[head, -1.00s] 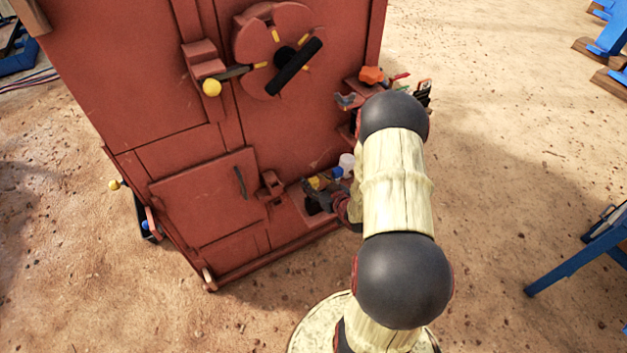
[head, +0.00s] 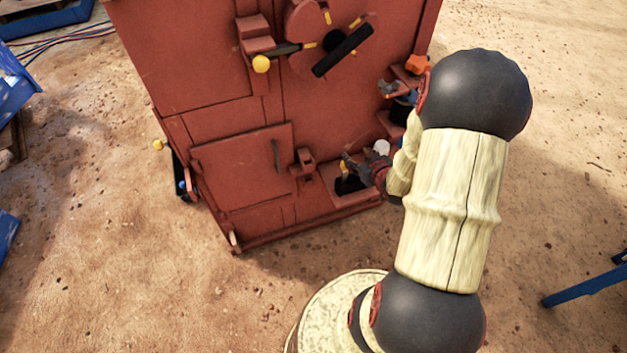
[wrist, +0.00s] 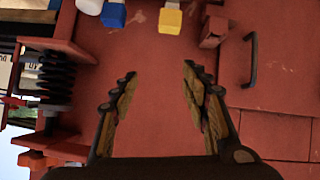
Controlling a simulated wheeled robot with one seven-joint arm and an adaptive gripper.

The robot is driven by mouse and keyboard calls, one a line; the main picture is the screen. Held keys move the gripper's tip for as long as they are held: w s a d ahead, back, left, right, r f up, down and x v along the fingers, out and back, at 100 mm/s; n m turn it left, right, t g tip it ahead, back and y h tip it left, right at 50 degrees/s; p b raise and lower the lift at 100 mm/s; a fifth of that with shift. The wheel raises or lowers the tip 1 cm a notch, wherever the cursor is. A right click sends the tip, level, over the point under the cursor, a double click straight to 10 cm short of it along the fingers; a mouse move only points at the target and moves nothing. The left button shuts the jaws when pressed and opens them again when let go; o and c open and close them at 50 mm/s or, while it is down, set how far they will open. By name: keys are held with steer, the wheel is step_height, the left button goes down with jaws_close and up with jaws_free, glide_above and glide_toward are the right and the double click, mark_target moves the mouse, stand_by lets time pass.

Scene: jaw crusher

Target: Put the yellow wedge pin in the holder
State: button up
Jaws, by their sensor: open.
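A small yellow piece (head: 344,167), which looks like the yellow wedge pin, is at the low red tray on the front of the machine, partly hidden by my gripper. In the wrist view it shows at the top edge (wrist: 170,18), ahead of the fingertips and apart from them. My gripper (wrist: 157,80) is open with nothing between its fingers. In the head view my gripper (head: 358,166) is over the tray. A small red bracket (head: 305,162) sits left of the tray, beside the door; it also shows in the wrist view (wrist: 213,32). I cannot tell if it is the holder.
A blue piece (wrist: 113,15) and a white piece (wrist: 89,5) sit left of the yellow one in the wrist view. The door has a dark handle (wrist: 252,62). Red shelves (wrist: 60,45) with black items stand at the left of that view.

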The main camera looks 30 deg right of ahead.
steer(key=a+r+g, duration=0.2)
steer(key=a+r, duration=0.5)
steer(key=r, duration=0.3)
steer(key=a+r+g, duration=0.1)
steer(key=a+r, duration=0.6)
steer(key=r, duration=0.3)
steer(key=s+a+r+g+y, duration=0.1)
steer(key=s+a+r, duration=0.2)
steer(key=s+a, duration=0.4)
steer(key=s+a+r+n+g+y, duration=0.1)
steer(key=s+a+r+y, duration=0.1)
steer(key=s+a, duration=0.6)
steer(key=shift+s+a+r+y, duration=0.15)
steer(key=shift+a+r+y, duration=0.15)
steer(key=shift+a+r, duration=0.45)
steer(key=shift+d+r, duration=0.15)
steer(key=shift+d, duration=0.1)
steer(key=shift+c, duration=0.4)
